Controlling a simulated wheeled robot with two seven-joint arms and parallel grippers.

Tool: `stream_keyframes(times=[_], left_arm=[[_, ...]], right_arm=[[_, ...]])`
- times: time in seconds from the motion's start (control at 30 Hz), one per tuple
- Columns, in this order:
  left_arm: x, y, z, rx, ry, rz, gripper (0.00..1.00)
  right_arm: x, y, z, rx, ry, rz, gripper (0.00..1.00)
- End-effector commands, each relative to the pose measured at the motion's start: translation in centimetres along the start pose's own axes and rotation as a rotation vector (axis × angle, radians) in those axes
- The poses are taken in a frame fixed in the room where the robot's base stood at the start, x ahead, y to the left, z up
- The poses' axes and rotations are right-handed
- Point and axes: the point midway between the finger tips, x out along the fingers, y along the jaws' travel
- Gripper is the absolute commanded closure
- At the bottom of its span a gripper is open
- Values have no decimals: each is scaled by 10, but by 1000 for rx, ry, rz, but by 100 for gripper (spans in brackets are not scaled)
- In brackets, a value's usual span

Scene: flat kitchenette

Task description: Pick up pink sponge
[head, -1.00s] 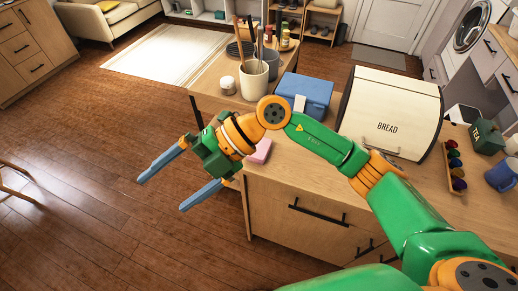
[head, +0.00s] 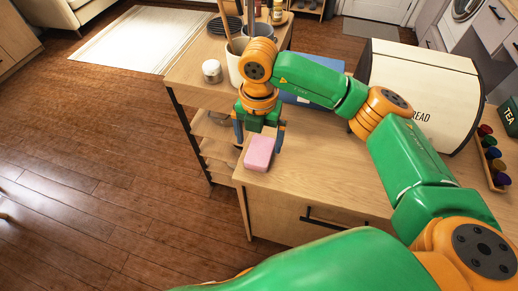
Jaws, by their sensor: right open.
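The pink sponge (head: 258,153) lies on the wooden counter (head: 310,165) near its front left corner. My right gripper (head: 259,148) is open and points down at the sponge, with one blue finger on the left and one on the right. The fingers are at or just behind the sponge's far side. I cannot tell whether they touch it or how high they are above the counter. My left gripper is not in view.
A cream bread box (head: 418,92) stands on the counter to the right, beside a rack of coloured capsules (head: 492,157). Behind my arm are a blue box (head: 300,99), a utensil crock (head: 235,68) and a small white jar (head: 212,71). The counter right of the sponge is clear.

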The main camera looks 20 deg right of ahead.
Motion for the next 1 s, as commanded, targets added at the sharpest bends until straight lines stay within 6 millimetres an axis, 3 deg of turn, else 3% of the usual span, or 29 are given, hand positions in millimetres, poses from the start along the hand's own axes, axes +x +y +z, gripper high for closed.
stream_keyframes(times=[0.03, 0.1, 0.23, 0.43, 0.47, 0.73, 1.0], left_arm=[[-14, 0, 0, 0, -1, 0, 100], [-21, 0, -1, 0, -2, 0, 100], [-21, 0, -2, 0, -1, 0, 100], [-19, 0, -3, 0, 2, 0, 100], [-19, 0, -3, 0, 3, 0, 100], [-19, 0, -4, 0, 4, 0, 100], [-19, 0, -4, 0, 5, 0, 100]], right_arm=[[2, -3, -6, -2, 5, -4, 0], [16, -5, -12, -2, 6, -3, 0], [37, -4, -10, 0, 2, 0, 0], [40, -3, -10, -2, 1, 2, 0], [40, -3, -10, -2, 1, 2, 5], [40, -3, -10, -2, 1, 2, 78], [38, -3, -9, -1, 1, 3, 78]])
